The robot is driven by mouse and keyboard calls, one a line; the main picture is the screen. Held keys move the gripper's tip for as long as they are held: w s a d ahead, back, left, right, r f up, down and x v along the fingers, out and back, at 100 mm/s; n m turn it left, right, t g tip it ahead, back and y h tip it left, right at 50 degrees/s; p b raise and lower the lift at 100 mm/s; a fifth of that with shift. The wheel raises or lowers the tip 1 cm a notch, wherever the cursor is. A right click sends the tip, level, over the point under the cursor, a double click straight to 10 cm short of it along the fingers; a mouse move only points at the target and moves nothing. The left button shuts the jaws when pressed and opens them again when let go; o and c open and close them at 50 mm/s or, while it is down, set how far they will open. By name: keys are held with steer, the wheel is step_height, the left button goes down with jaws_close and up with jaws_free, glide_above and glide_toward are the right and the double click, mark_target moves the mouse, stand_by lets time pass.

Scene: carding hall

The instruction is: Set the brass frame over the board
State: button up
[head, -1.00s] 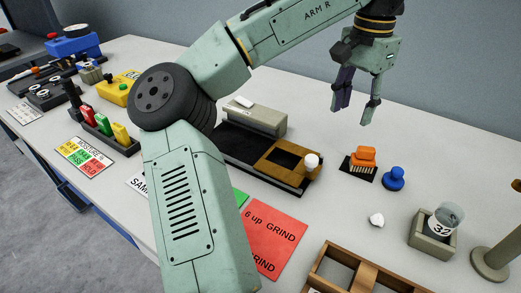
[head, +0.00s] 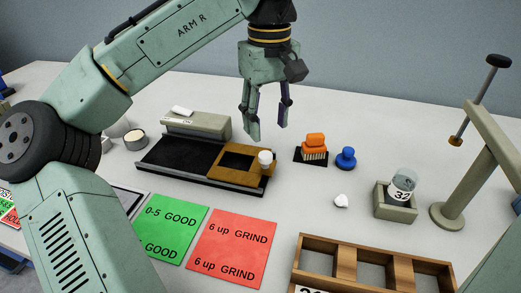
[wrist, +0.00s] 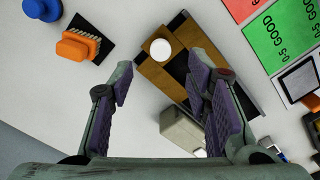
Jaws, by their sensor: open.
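The brass frame (head: 232,177) is a flat brown-gold piece with a rectangular window and a white knob (head: 265,157) at its right side. It lies on the right end of a long black board (head: 172,158) with a raised grey block along its back. In the wrist view the frame (wrist: 150,72) and its white knob (wrist: 160,48) show beyond the fingertips. My gripper (head: 268,130) is open and empty, pointing down above and behind the frame, apart from it. The part of the board under the frame is hidden, apart from what shows dark through the window.
An orange brush (head: 314,147) and a blue knobbed piece (head: 346,158) stand right of the board. Green (head: 170,228) and red (head: 232,246) cards lie in front. A wooden rack (head: 345,265), a grey holder (head: 395,203) and a post stand (head: 455,195) are at the right.

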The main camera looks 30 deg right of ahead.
mark_target(266, 155)
step_height(266, 155, down, 8)
steer(key=shift+r, duration=0.25)
steer(key=shift+c, duration=0.3)
jaws_close()
stand_by(0.6)
